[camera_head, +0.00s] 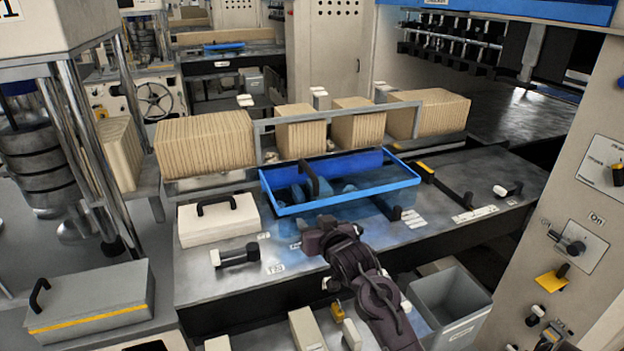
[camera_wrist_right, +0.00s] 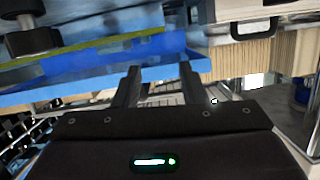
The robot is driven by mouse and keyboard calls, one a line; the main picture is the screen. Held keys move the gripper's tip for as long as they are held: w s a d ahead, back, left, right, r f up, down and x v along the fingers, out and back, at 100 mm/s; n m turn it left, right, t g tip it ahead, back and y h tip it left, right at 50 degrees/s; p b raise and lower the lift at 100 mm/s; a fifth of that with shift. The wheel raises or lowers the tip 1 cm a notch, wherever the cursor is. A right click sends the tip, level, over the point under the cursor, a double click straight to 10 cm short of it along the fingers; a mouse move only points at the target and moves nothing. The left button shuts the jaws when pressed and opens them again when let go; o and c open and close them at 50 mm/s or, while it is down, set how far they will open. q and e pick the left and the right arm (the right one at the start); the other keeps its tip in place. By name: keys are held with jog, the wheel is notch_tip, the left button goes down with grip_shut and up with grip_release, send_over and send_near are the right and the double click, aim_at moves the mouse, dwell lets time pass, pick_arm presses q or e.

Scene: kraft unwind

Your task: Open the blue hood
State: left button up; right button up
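The blue hood (camera_head: 345,199) is a see-through blue box with a bright blue rim, in the middle of the bench in the head view. A black bar handle (camera_head: 309,178) stands on its left part. The hood looks down over the bench, with dark parts visible through it. My right gripper (camera_head: 326,236) is just in front of the hood's near edge, below the handle. In the right wrist view, my right gripper's two dark fingers (camera_wrist_right: 161,82) are apart with nothing clearly between them. The blue hood (camera_wrist_right: 90,75) crosses behind the fingertips there. My left gripper is not in view.
A white box with a black handle (camera_head: 217,221) sits left of the hood. Stacks of brown cardboard (camera_head: 205,145) stand behind a grey rail. A black lever (camera_head: 445,184) is to the right. A grey bin (camera_head: 450,300) stands beside my right arm.

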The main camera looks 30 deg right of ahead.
aim_at(316, 181)
jog(key=w+d+r+t, duration=0.1)
jog(key=w+d+r+m, duration=0.1)
jog(key=d+r, duration=0.1)
jog(key=w+d+r+t+h, duration=0.1)
jog(key=d+r, duration=0.1)
jog(key=shift+w+d+r+m+t, duration=0.1)
jog(key=shift+w+m+t, duration=0.1)
jog(key=shift+m+t, duration=0.1)
jog(key=shift+w+d+r+h, duration=0.1)
jog(key=shift+w+r+h, duration=0.1)
jog(key=shift+h, duration=0.1)
jog(key=shift+w+r+p, duration=0.15)
jog(key=shift+w+p, duration=0.1)
jog(key=shift+p, duration=0.05)
jog(key=p+x, duration=0.2)
jog(key=x, duration=0.4)
jog(key=shift+w, duration=0.3)
jog(key=shift+f, duration=0.25)
grip_shut()
jog(key=shift+d, duration=0.1)
